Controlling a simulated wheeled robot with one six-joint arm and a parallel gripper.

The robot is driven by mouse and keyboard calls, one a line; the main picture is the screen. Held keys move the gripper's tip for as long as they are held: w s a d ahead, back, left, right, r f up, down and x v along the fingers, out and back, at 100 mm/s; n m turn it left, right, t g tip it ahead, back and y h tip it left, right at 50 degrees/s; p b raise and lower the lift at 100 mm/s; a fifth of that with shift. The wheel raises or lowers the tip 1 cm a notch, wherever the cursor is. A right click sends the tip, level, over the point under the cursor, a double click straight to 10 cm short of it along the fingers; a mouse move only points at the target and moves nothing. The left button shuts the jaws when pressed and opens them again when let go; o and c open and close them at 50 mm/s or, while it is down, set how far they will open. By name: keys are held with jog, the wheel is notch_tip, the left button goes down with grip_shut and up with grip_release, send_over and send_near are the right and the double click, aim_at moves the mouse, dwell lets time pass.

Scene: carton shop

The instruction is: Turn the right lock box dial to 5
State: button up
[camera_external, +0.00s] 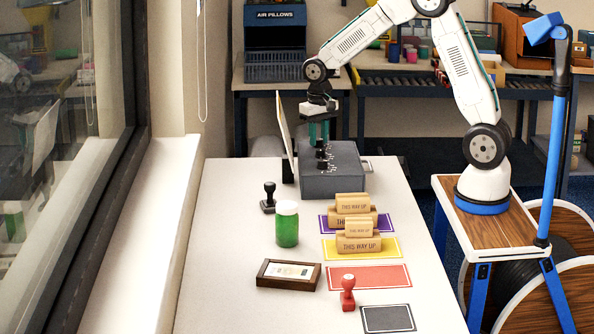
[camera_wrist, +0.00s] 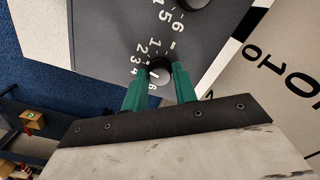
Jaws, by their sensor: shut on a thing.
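The grey lock box (camera_external: 345,183) stands at the far end of the white table. Black dials (camera_external: 322,154) stand in a row on its top. My gripper (camera_external: 319,140) points down over the far end of that row, with its green fingers shut on a dial. In the wrist view my gripper (camera_wrist: 160,82) has one finger on each side of the round black dial (camera_wrist: 160,66). White numbers 1, 2, 3, 4 and 6 show around it; the fingers hide part of the ring. Its pointer setting is too small to tell. Another dial (camera_wrist: 196,4) is at the top edge.
A pale upright board (camera_external: 285,125) stands close beside the box's left side. Nearer are a black stamp (camera_external: 269,196), a green jar (camera_external: 287,227), tan "THIS WAY UP" blocks (camera_external: 358,244), a red stamp (camera_external: 348,291) and a wooden frame (camera_external: 289,275). The table's left strip is clear.

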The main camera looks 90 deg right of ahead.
aim_at(319, 139)
jog(key=n, duration=1.3)
jog(key=shift+n, duration=0.4)
dwell(0.4)
jog(key=o, duration=1)
notch_tip(319, 139, up, 8)
jog(key=shift+f, duration=0.1)
